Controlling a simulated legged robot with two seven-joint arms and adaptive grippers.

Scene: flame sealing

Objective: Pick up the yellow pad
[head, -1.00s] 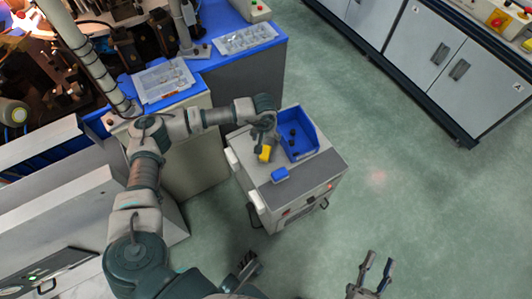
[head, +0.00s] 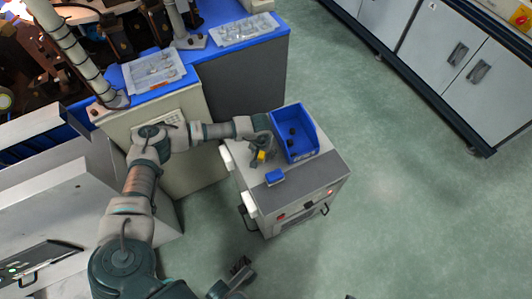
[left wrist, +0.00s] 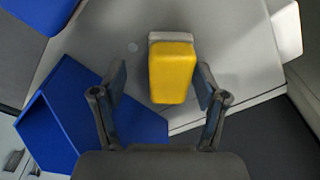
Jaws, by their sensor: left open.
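The yellow pad (left wrist: 172,73) lies on the grey cabinet top, with a pale strip showing along its far edge. In the left wrist view it sits between the two fingers of my left gripper (left wrist: 158,85), with a gap on either side. The fingers are open. In the head view the yellow pad (head: 262,156) shows only in part beneath my left gripper (head: 259,152), which hides the rest.
A blue bin (head: 294,147) with dark items inside stands beside the pad on the cabinet (head: 310,178). A small blue pad (head: 275,177) lies nearer the front edge. Clear trays (head: 155,77) rest on the blue-topped bench behind. The green floor to the right is clear.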

